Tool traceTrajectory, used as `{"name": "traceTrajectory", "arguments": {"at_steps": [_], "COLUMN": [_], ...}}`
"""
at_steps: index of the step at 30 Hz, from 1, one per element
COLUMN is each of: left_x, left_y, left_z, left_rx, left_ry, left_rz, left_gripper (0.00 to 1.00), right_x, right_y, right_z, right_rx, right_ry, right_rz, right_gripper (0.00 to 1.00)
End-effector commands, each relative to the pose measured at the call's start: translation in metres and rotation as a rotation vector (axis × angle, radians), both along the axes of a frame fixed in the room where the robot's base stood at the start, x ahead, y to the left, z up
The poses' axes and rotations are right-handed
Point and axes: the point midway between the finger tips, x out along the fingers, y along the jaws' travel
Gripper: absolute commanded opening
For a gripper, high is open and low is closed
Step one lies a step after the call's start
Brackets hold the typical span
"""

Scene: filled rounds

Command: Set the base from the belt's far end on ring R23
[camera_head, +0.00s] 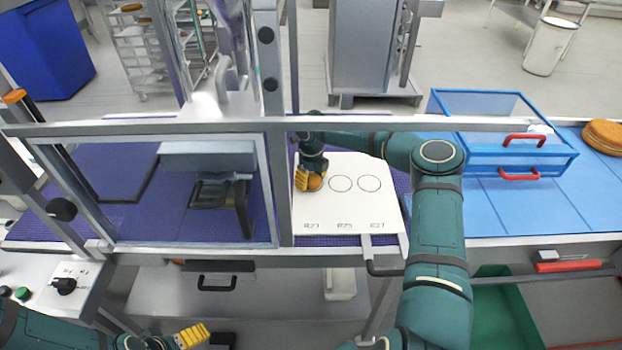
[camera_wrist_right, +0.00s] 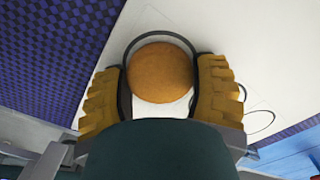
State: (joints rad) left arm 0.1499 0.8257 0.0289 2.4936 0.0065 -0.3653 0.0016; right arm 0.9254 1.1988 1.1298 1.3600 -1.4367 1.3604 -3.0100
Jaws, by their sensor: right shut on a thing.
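The base is a round brown cake layer (camera_head: 315,183), also seen in the right wrist view (camera_wrist_right: 160,72). My right gripper (camera_head: 309,182) is shut on it, with a yellow finger on either side. The base is over the leftmost ring, above the label R23, on the white board (camera_head: 345,207). In the right wrist view the dark outline of ring R23 (camera_wrist_right: 160,33) curves around the base's far side; its near part is hidden. I cannot tell whether the base touches the board. My left gripper (camera_head: 192,335) is low at the bottom left, away from the board; its opening is unclear.
Two empty rings, R25 (camera_head: 340,184) and R27 (camera_head: 369,184), lie right of the base. A frame with a clear panel (camera_head: 190,190) stands left of the board over the purple belt. A blue clear-sided box (camera_head: 500,150) and another brown round (camera_head: 604,136) are at right.

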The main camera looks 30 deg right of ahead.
Motion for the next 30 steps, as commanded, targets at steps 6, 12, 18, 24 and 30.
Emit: {"name": "traceTrajectory", "arguments": {"at_steps": [6,12,18,24,30], "left_x": [0.000,0.000,0.000,0.000,-0.001], "left_y": [0.000,0.000,0.000,0.000,0.001], "left_z": [0.000,0.000,0.001,0.007,0.016], "left_rx": [0.000,0.000,0.000,-0.001,-0.003], "left_ry": [0.000,0.000,0.000,0.000,-0.001], "left_rz": [0.000,0.000,0.000,0.000,0.000], "left_gripper": [0.92,0.92,0.92,0.92,0.92], "right_x": [0.000,0.000,0.000,0.000,0.000], "right_y": [0.000,0.000,0.000,0.000,0.000], "right_z": [-0.001,0.000,0.019,0.060,0.098], "right_rx": [0.000,0.000,-0.001,0.001,0.001], "right_ry": [0.000,0.000,-0.002,-0.002,-0.002], "right_rz": [0.000,0.000,0.000,0.000,-0.001], "right_gripper": [0.92,0.92,0.92,0.92,0.92]}}
